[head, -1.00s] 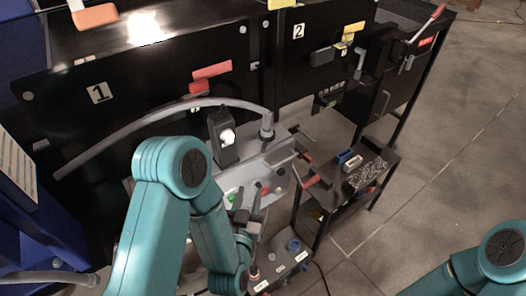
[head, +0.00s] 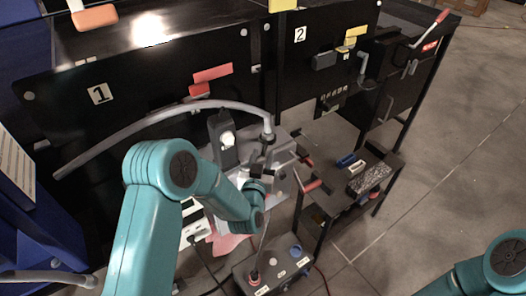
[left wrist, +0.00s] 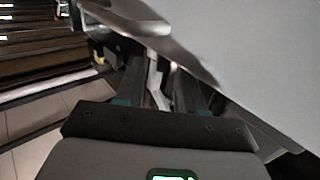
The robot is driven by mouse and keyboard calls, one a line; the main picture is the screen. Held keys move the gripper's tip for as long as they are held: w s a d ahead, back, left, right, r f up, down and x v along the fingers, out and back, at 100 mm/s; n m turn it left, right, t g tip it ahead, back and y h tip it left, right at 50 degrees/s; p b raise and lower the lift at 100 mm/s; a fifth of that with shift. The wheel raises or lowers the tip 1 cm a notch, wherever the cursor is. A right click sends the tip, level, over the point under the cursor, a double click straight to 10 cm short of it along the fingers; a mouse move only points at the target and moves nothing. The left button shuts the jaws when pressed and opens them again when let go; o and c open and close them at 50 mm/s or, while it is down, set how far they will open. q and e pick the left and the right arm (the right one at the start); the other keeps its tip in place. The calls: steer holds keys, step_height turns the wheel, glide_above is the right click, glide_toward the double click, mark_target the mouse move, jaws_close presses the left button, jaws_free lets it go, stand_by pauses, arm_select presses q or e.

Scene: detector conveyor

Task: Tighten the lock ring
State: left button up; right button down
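A grey hose ends at an upright connector with a collar (head: 268,137), which looks like the lock ring, above the grey detector housing. My left gripper (head: 267,163) is just below and beside this collar in the head view, partly hidden by its own wrist. In the left wrist view its two dark fingers (left wrist: 158,90) stand apart. A thin pale lever-like part (left wrist: 155,77) lies between them, with gaps showing beside it. I cannot tell whether either finger touches it. My right arm shows at the lower right, but its gripper is out of view.
A black box with a white round face (head: 225,143) stands left of the connector. A red-handled lever (head: 312,186) is close on the right. A control box with knobs (head: 270,268) stands in front. A shelf with small blocks (head: 350,165) is at the right; open floor lies beyond.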

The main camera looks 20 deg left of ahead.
arm_select(q)
steer(key=shift+w+a, duration=0.15)
steer(key=shift+w, duration=0.45)
jaws_close()
steer(key=shift+d, duration=0.2)
